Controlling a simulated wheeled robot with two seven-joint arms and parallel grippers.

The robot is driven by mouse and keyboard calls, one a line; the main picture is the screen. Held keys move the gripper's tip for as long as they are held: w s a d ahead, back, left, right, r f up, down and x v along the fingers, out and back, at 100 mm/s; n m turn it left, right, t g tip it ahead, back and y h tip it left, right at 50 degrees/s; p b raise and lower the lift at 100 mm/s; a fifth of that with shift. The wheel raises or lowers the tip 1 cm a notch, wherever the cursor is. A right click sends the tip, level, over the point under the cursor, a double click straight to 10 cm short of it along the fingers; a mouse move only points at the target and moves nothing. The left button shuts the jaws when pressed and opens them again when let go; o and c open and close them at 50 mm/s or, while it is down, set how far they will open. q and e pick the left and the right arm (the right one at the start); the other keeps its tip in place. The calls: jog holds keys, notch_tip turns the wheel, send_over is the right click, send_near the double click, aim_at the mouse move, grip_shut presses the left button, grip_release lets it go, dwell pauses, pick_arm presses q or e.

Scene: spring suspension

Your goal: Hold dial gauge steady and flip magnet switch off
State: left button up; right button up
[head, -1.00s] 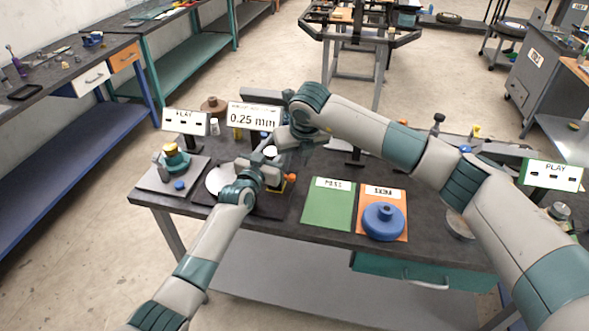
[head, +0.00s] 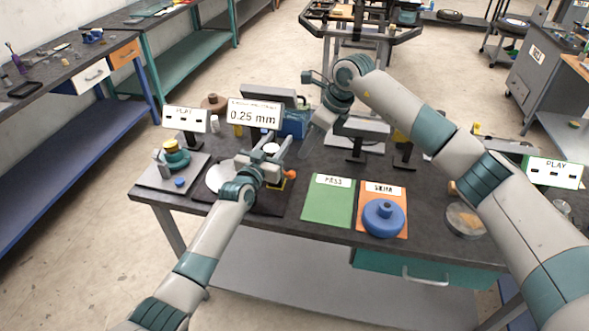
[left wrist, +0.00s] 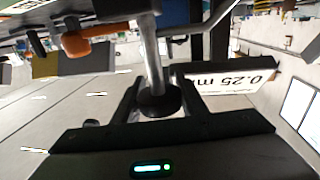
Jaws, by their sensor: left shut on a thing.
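My left gripper (head: 270,150) is over the dark base (head: 270,202) at the left of the bench. In the left wrist view its jaws (left wrist: 158,105) are shut on a dark round part at the end of a metal post (left wrist: 150,55), seemingly the dial gauge. The gauge's face is not clear. An orange knob (head: 291,174), likely the magnet switch, is just right of the left gripper; it also shows in the left wrist view (left wrist: 76,43). Its setting cannot be read. My right gripper (head: 314,130) hangs behind and right of it, apart from the knob; its fingers are unclear.
The 0.25 mm display (head: 254,114) stands behind the left gripper. A green mat (head: 328,208) and an orange mat (head: 402,195) with a blue part (head: 383,218) lie to the right.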

aim_at(292, 172)
jog(key=shift+f, duration=0.15)
jog(key=x, duration=1.1)
jog(key=shift+w+a+f, duration=0.15)
jog(key=shift+a+f, duration=0.05)
jog(key=shift+f, duration=0.1)
jog(key=shift+c, duration=0.7)
grip_shut()
